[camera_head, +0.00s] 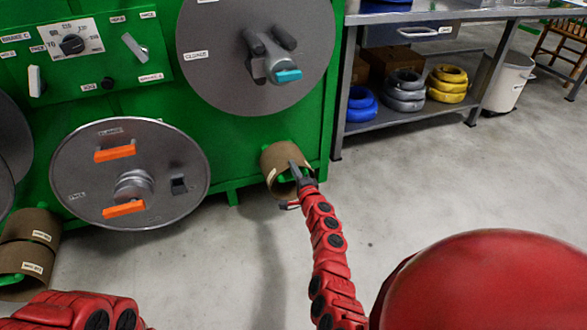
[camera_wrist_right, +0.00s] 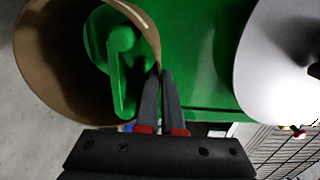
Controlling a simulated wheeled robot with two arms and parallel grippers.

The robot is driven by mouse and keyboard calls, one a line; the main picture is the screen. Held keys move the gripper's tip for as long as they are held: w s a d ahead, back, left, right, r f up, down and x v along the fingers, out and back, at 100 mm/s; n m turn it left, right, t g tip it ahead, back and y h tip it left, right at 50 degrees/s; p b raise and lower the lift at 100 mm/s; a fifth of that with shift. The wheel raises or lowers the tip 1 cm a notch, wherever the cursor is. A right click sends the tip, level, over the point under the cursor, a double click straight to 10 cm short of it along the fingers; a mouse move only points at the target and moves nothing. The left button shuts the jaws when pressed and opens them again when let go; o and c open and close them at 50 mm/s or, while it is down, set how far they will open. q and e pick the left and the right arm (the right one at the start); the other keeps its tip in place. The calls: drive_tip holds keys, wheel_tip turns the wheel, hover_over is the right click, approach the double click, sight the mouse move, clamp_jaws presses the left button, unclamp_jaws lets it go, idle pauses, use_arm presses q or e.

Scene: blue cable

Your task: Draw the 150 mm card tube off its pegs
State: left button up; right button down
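A brown card tube (camera_head: 275,160) sits around green pegs low at the right end of the green machine. Its open end faces me. In the right wrist view, the tube (camera_wrist_right: 32,62) fills the upper left and a green peg bracket (camera_wrist_right: 121,60) shows inside it. My right gripper (camera_head: 294,168) is at the tube's right rim. In the wrist view, its fingers (camera_wrist_right: 161,76) are close together with the tube wall seemingly pinched between their tips. My left gripper is out of view; only red arm links show at lower left. The tube's size cannot be read.
Two more labelled card tubes (camera_head: 28,228) hang at the machine's lower left. A grey flanged disc (camera_head: 85,165) with orange handles and a larger disc (camera_head: 215,60) are on the machine. A shelf (camera_head: 385,117) with cable coils stands right. The floor (camera_head: 430,190) right of the tube is clear.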

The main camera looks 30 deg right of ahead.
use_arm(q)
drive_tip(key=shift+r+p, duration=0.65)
use_arm(e)
drive_tip(key=shift+v, duration=1.1)
idle(0.4)
